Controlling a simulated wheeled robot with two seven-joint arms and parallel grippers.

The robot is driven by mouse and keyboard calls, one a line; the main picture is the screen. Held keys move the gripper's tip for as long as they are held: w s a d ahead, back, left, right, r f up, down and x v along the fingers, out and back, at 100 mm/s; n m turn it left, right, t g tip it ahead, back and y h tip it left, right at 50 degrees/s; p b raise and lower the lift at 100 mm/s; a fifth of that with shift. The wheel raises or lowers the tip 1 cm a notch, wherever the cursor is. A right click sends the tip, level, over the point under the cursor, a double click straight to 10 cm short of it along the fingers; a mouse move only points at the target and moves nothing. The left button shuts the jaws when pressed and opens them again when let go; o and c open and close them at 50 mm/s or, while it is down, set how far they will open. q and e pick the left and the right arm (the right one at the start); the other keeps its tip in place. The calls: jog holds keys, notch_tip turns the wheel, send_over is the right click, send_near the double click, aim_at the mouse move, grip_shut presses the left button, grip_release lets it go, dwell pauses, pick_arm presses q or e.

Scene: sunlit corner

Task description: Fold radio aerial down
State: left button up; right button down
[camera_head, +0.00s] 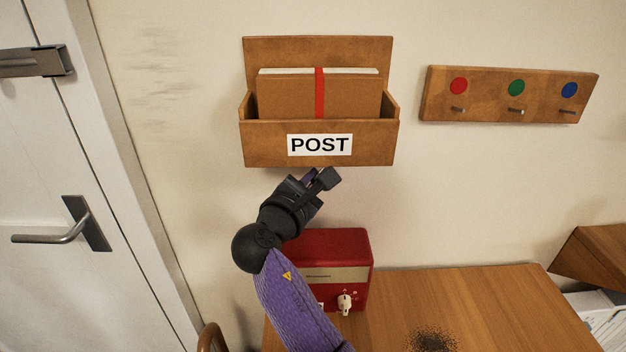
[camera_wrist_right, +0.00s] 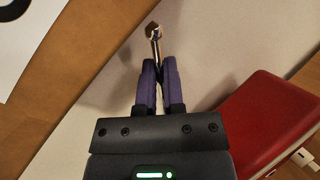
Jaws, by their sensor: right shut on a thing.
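The red radio (camera_head: 335,243) stands upright on the wooden table against the wall, its left part hidden behind my right arm. Its red case also shows at the right of the right wrist view (camera_wrist_right: 272,125). My right gripper (camera_head: 326,178) is above the radio, just under the post box. In the right wrist view its purple fingers (camera_wrist_right: 158,72) are closed around the thin metal aerial (camera_wrist_right: 156,45), whose brownish tip sticks out beyond them. The aerial cannot be made out in the head view, and its foot is hidden. My left gripper is not in view.
A wooden POST box (camera_head: 220,155) with a strapped bundle (camera_head: 280,98) hangs close above my right gripper. A hook board (camera_head: 485,108) hangs to the right. The table (camera_head: 480,300) is mostly clear, with a dark speckled patch (camera_head: 433,341). A white door (camera_head: 50,170) is at left.

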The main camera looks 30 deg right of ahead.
jog(key=s+d+f+m+y+p, duration=0.1)
jog(key=p, duration=0.1)
jog(key=s+d+f+m+p, duration=0.1)
jog(key=d+f+m+p, duration=0.1)
jog(key=shift+d+f+m+g+y, duration=0.1)
jog(key=shift+f+m+g+y, duration=0.05)
jog(key=shift+m+g+y, duration=0.2)
jog(key=shift+s+d+f+m+y+p, duration=0.3)
jog(key=shift+f+m, duration=0.2)
jog(key=shift+f, duration=0.25)
jog(key=shift+s+d+f+m+y+p, duration=0.1)
jog(key=shift+d+f+m+y+p, duration=0.1)
jog(key=shift+d+f+m+y, duration=0.4)
jog(key=shift+a+f+h, duration=0.25)
jog(key=c, duration=0.8)
grip_release()
jog(key=shift+o, duration=0.3)
